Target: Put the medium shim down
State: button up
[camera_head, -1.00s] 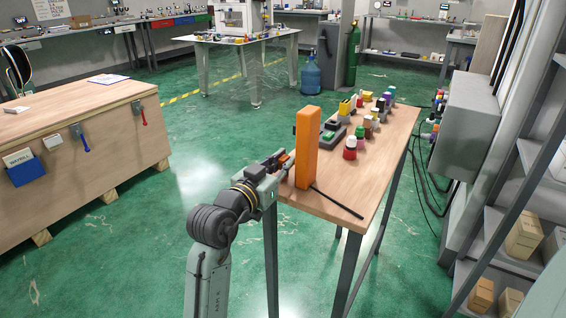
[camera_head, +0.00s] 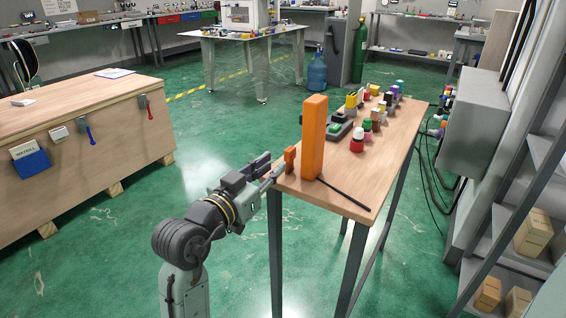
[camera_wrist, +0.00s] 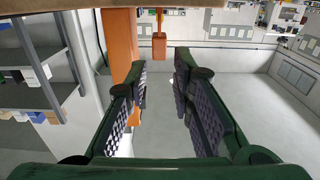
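A small orange block (camera_head: 290,158), which I take to be the medium shim, stands on the near left corner of the wooden table (camera_head: 345,205). It also shows in the wrist view (camera_wrist: 159,46), ahead of the fingers. My gripper (camera_head: 271,168) is just left of the table edge, pointing at the small block and apart from it. In the wrist view its two fingers (camera_wrist: 160,70) are spread, with nothing between them. A tall orange block (camera_head: 314,140) stands upright right beside the small one; it also shows in the wrist view (camera_wrist: 121,50).
A black rod (camera_head: 343,195) lies on the table near its front edge. Several coloured bottles and small items, including a red and white bottle (camera_head: 357,141), stand farther back. A wooden crate (camera_head: 85,150) is at left. Green floor between crate and table is clear.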

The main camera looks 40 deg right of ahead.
jog(key=shift+b+v, duration=0.3)
jog(key=shift+v, duration=1.85)
